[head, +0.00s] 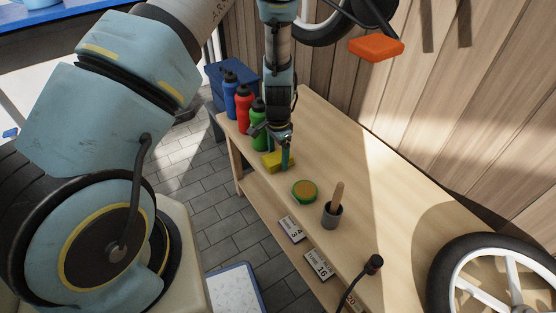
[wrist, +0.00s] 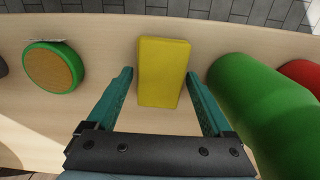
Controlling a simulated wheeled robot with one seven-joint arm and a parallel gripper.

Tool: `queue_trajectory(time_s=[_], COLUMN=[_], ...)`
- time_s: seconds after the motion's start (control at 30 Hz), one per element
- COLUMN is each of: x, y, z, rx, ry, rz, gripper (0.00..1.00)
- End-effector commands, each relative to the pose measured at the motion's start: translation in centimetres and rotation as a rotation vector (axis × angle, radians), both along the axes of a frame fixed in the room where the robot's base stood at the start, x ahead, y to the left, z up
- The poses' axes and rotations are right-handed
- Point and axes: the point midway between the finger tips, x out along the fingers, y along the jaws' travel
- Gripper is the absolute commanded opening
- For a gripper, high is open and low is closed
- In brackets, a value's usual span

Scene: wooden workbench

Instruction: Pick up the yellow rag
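The yellow rag (head: 269,161) is a small flat block-like piece lying on the workbench, near the green bottle. In the wrist view the yellow rag (wrist: 163,72) lies between and slightly beyond the two teal fingers. My gripper (head: 285,158) points down at the rag in the head view and hides part of it. In the wrist view my gripper (wrist: 160,75) is open, with a gap between each finger and the rag. Nothing is held. I cannot tell the exact height of the fingertips above the bench.
A green bottle (wrist: 245,95) stands close beside the right finger in the wrist view. Red (head: 244,108) and blue (head: 230,95) bottles stand beyond it. A green round tin (head: 304,192) and a grey cup with a wooden handle (head: 332,214) stand nearer on the workbench (head: 375,200).

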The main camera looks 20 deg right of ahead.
Motion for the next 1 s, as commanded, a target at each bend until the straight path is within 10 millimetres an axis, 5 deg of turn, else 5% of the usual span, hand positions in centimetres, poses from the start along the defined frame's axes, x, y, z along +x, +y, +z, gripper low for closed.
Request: queue_trajectory(time_s=[0.57,0.83,1.0], x=[0.0,0.0,0.0], y=[0.0,0.0,-0.1], z=[0.0,0.4,2.8], rx=[0.0,-0.001,-0.003], ry=[0.0,-0.001,-0.002], rz=[0.0,0.0,-0.001], gripper=[0.2,0.19,0.19])
